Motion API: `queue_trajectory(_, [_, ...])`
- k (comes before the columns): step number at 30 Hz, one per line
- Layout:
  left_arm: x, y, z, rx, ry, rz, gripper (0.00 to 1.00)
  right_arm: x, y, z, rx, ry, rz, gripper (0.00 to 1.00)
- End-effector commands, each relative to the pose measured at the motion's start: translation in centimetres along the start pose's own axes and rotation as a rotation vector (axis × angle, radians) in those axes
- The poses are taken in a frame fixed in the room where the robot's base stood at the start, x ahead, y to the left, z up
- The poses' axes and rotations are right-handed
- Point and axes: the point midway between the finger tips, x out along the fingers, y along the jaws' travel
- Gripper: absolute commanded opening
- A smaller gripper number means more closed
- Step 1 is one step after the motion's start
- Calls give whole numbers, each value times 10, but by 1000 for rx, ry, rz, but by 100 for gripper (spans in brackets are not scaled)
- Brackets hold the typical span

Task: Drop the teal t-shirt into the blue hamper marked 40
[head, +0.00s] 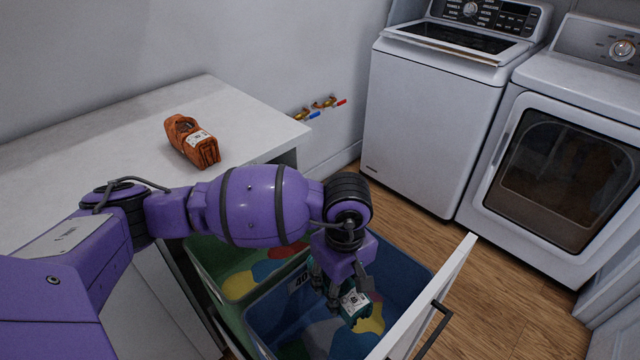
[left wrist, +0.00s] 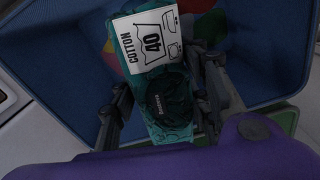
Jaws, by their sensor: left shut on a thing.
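The teal t-shirt (head: 355,310) is a folded bundle with a white care tag reading "COTTON 40" in the left wrist view (left wrist: 158,112). My left gripper (head: 342,288) is shut on it, with a finger on either side of the bundle. It holds the t-shirt over the opening of the blue hamper (head: 262,328); how far below the rim it hangs is hard to tell. A label with 40, partly hidden by my arm, is on the hamper's far wall. The hamper's blue lining also shows in the left wrist view (left wrist: 65,60). My right gripper is out of view.
A green hamper (head: 222,262) stands beside the blue one, in the same pull-out drawer. The drawer's white front (head: 432,300) with a dark handle stands at right. An orange folded garment (head: 190,142) lies on the white counter (head: 90,150). A washer (head: 430,120) and dryer (head: 560,150) stand behind.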

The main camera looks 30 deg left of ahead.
Motion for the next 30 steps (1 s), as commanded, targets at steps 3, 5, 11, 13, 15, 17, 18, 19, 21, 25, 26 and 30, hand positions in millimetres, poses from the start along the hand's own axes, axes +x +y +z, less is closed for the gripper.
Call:
queue_trajectory(3, [2, 2, 0, 1, 2, 6, 13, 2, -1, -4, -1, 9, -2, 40])
queue_trajectory(5, [1, 3, 0, 1, 2, 7, 13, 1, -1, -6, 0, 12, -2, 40])
queue_trajectory(11, [1, 3, -1, 1, 2, 7, 52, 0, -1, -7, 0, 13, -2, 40])
queue_trajectory(13, [1, 3, 0, 1, 2, 7, 62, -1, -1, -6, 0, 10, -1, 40])
queue_trajectory(15, [1, 3, 0, 1, 2, 7, 65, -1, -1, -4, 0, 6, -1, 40])
queue_trajectory(17, [1, 3, 0, 1, 2, 6, 65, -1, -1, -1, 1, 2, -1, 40])
queue_trajectory(18, [1, 3, 0, 1, 2, 6, 65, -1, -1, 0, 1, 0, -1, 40])
queue_trajectory(19, [1, 3, 0, 0, 2, 6, 65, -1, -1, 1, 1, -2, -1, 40])
queue_trajectory(21, [1, 2, 0, 0, 2, 6, 65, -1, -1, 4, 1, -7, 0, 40])
queue_trajectory(25, [-3, 3, -1, 1, 3, 7, 65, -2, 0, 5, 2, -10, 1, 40])
queue_trajectory(26, [-5, 3, -1, 0, 3, 7, 65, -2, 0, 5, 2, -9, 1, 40])
queue_trajectory(30, [-27, 3, -1, 1, 5, 11, 65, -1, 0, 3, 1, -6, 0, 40])
